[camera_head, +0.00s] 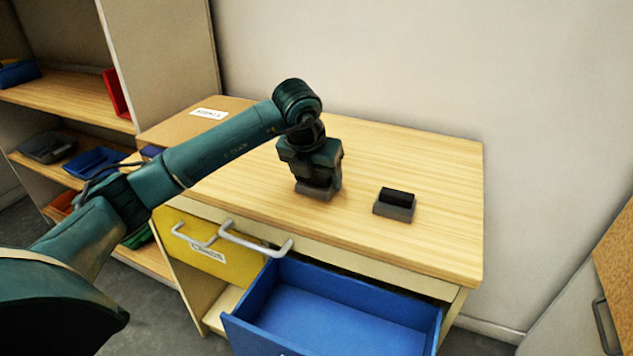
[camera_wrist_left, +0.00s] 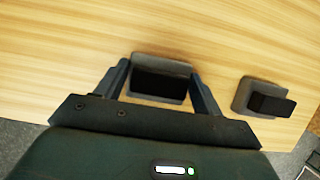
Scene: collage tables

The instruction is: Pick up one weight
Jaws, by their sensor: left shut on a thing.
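One weight, a grey block with a black top, is between the fingers of my left gripper (camera_head: 318,186). Its grey base (camera_head: 319,192) shows below the gripper in the head view, at the table top. In the left wrist view the weight (camera_wrist_left: 160,80) sits between the two fingers, and the gripper is shut on it. Whether its base touches the table is hard to tell. A second weight (camera_head: 394,206), also grey with a black top, stands on the table to the right; it also shows in the left wrist view (camera_wrist_left: 263,98). My right gripper is not in view.
The wooden table top (camera_head: 430,160) is largely clear. Below it a blue drawer (camera_head: 340,310) stands open and looks empty, beside a yellow drawer front (camera_head: 200,243) with a handle. A shelf unit (camera_head: 60,92) with coloured bins stands at the left. A wall is behind the table.

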